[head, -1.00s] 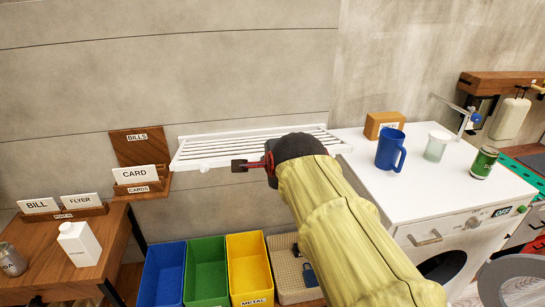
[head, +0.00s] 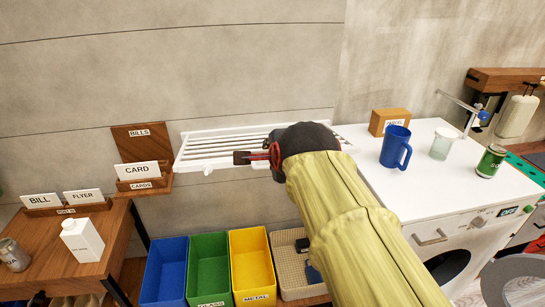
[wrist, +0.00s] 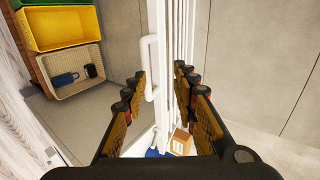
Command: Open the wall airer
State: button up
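The white slatted wall airer (head: 222,150) sticks out from the concrete wall in the head view, its right part hidden behind my arm. My gripper (head: 257,157) is at its front edge. In the wrist view the airer's slats (wrist: 183,35) run up between the fingers of my gripper (wrist: 160,72). A white bar handle (wrist: 150,68) on the airer's edge lies between the open fingers, nearer the left one. The fingers are apart, and I cannot tell if either touches the handle.
A white washing machine (head: 425,180) stands right, carrying a blue mug (head: 393,147), a cup and a can. Blue, green and yellow bins (head: 252,265) and a beige crate (head: 290,262) are below. A wooden card holder (head: 140,185) is just left of the airer.

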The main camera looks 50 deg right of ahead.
jog(key=v, duration=0.9)
jog(key=shift+c, duration=0.4)
